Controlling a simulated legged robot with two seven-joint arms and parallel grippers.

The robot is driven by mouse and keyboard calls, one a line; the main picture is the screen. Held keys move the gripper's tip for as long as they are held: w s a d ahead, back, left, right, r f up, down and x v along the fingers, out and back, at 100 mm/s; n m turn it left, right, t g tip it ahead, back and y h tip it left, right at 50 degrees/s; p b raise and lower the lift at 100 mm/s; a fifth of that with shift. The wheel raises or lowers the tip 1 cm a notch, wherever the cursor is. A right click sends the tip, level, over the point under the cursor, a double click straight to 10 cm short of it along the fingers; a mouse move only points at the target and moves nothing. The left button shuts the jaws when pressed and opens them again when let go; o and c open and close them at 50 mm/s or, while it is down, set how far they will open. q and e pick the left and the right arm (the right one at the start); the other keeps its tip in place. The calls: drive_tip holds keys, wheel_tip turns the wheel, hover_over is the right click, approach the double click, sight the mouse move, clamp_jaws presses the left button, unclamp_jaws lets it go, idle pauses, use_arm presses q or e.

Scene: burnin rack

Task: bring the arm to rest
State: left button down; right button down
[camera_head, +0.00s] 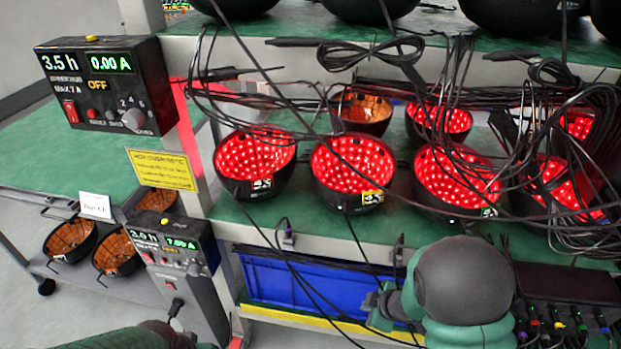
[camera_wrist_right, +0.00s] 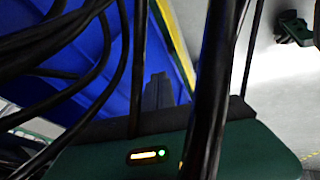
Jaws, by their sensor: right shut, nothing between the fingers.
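My right gripper (camera_head: 383,306) is in front of the blue bin under the rack's shelf, its arm coming in from the lower right. In the right wrist view its dark fingers (camera_wrist_right: 158,92) are together with nothing between them. Black cables pass close in front of that camera and across the gripper's green body. A dark green part, which looks like my left arm (camera_head: 125,336), shows at the bottom left edge of the head view. A dark green piece (camera_wrist_right: 294,28) at the top right of the wrist view may be my left gripper; its fingers are too unclear to read.
A blue bin (camera_head: 290,280) sits below the shelf. Loose black cables (camera_head: 300,270) hang before it. Red-lit bowls (camera_head: 255,165) stand on the green shelf (camera_head: 232,212). Control boxes (camera_head: 105,85) and (camera_head: 172,250) a second box are at left. Grey floor (camera_head: 85,310) is open at lower left.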

drive_tip(key=s+d+r+m+h, duration=0.3)
drive_tip(key=r+m, duration=0.3)
drive_tip(key=s+a+r+m+g+p, duration=0.1)
drive_tip(key=s+a+r+m+g, duration=0.1)
drive_tip(key=s+r+m, duration=0.3)
drive_tip(key=s+a+r+m+g+p, duration=0.1)
drive_tip(key=s+m, duration=0.1)
drive_tip(key=s, duration=0.5)
drive_tip(key=w+p+v, duration=0.2)
drive_tip(key=p+v, duration=0.8)
drive_tip(key=w+d+r+p+v, duration=0.1)
drive_tip(key=w+p+v, duration=0.1)
drive_tip(key=p+v, duration=0.8)
drive_tip(key=shift+w+d+r+y+p, duration=0.2)
drive_tip(key=shift+d+r+y+p, duration=0.15)
drive_tip(key=shift+p, duration=0.45)
